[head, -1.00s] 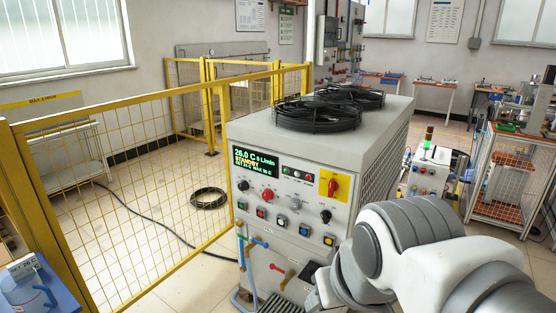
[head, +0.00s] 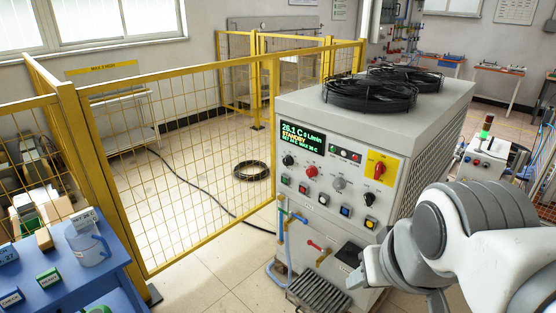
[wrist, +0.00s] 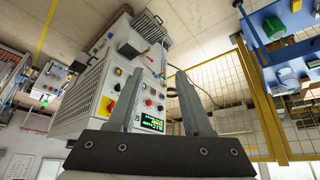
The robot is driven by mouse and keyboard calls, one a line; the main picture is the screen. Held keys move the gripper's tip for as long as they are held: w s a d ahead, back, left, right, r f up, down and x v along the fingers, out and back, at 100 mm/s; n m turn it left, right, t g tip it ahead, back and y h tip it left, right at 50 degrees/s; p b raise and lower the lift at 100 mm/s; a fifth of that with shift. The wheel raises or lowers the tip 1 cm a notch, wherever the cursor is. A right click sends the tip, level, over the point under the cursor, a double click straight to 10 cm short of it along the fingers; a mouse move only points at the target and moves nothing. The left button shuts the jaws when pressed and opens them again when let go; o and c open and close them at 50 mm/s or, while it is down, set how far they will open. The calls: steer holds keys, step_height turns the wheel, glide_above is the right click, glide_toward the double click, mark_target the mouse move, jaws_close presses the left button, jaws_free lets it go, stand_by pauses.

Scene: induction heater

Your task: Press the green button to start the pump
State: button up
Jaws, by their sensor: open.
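The pump machine is a grey cabinet (head: 385,115) with a lit display (head: 302,142) reading 26.1 C and STANDBY. My gripper (head: 362,272) is low at the cabinet's front right, partly hidden by my arm. In the wrist view my gripper (wrist: 158,95) is open and empty, with the cabinet (wrist: 95,85) beyond the fingers, upside down and apart from them.
A yellow mesh fence (head: 190,170) runs left of the cabinet. A blue table (head: 75,265) with a jug (head: 88,245) stands at the lower left. Blue and red pipe fittings (head: 285,225) stick out below the buttons. A coiled hose (head: 252,171) lies on the floor.

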jaws_close()
stand_by(1.6)
